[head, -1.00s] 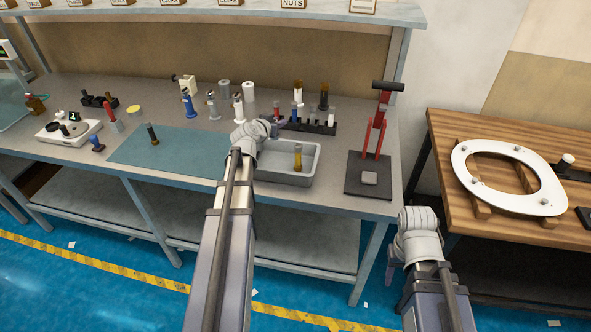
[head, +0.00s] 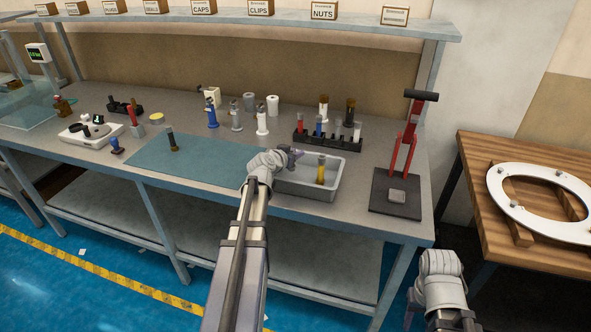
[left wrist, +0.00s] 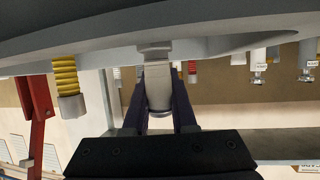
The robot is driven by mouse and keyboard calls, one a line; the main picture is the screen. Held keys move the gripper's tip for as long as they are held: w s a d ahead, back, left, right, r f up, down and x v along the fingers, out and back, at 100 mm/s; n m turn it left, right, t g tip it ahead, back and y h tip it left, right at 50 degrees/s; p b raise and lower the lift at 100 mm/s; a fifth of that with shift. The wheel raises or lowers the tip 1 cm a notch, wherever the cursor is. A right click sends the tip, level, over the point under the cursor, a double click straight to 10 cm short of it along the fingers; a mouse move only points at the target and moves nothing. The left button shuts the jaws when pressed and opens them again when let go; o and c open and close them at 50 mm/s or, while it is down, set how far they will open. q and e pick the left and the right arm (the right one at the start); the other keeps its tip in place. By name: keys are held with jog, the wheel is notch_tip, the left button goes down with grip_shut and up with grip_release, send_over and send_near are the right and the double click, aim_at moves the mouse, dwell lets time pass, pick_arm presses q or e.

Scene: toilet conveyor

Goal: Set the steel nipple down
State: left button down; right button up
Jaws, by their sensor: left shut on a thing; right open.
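My left gripper (head: 294,154) is at the back left of the grey tray (head: 342,184). In the left wrist view, which looks upside down, its dark fingers (left wrist: 160,105) are shut on the steel nipple (left wrist: 158,82), a pale metal cylinder with a hex-like end. That end is close against a grey surface; I cannot tell whether it touches. The head view does not show the nipple clearly. My right gripper (head: 412,300) is low in front of the bench, mostly hidden behind its wrist, and holds nothing visible.
A red press (head: 402,165) stands to the right. A blue-green mat (head: 190,160) has one dark part (head: 172,140) and free room.

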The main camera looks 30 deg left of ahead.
pick_arm(q)
jog(key=shift+f+b, duration=1.9)
jog(key=shift+b, duration=0.05)
jog(key=shift+r, duration=0.1)
jog(key=c, duration=1.2)
grip_release()
jog(key=shift+f, duration=0.2)
jog(key=o, duration=0.5)
jog(key=shift+r, duration=0.1)
